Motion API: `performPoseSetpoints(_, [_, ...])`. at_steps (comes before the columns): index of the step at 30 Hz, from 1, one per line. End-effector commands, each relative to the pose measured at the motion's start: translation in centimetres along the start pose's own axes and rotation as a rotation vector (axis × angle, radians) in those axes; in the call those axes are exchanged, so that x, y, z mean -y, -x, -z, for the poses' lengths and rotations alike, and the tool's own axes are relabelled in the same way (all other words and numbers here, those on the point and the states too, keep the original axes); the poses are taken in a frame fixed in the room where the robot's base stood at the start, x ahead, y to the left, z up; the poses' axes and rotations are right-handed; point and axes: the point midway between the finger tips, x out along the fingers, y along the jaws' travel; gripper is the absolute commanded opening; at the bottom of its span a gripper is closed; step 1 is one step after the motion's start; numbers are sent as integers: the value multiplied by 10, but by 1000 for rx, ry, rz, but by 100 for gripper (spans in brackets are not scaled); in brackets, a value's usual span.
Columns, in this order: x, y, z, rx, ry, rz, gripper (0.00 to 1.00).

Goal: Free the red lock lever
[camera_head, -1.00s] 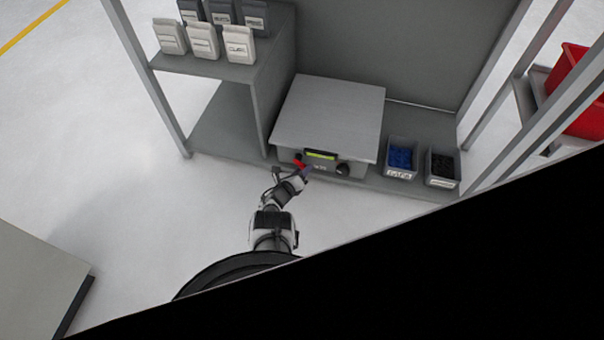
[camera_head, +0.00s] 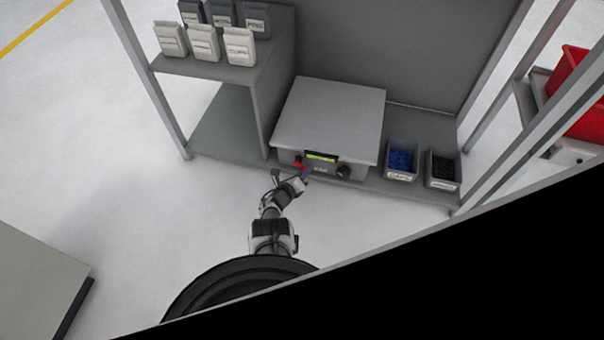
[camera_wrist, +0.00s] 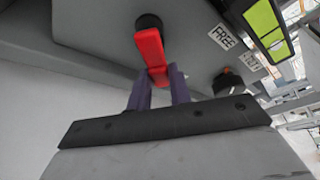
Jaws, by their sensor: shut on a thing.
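The red lock lever (camera_wrist: 150,48) hangs from a round black pivot on the front face of a grey machine. In the wrist view my gripper (camera_wrist: 160,80) has its two purple fingers on either side of the lever's free end and is shut on it. A white label reading FREE (camera_wrist: 222,36) is to the right of the lever. In the head view the lever (camera_head: 298,166) is a small red spot at the front left of the machine (camera_head: 328,120), with my gripper (camera_head: 304,174) at it. The lever's tip is partly hidden between the fingers.
A lit yellow-green display (camera_head: 321,157) and a dark knob (camera_head: 343,171) are right of the lever. Bins of blue parts (camera_head: 401,160) and black parts (camera_head: 443,170) stand further right. A shelf with several bags (camera_head: 203,42) is at left.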

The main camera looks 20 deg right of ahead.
Motion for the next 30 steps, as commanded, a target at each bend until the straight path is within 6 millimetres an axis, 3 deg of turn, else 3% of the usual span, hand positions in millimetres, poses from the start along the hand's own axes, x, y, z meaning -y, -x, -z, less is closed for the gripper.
performPoseSetpoints(11, [6,0,0,-4,178,77,0])
performPoseSetpoints(30, [23,4,-8,-5,739,306,0])
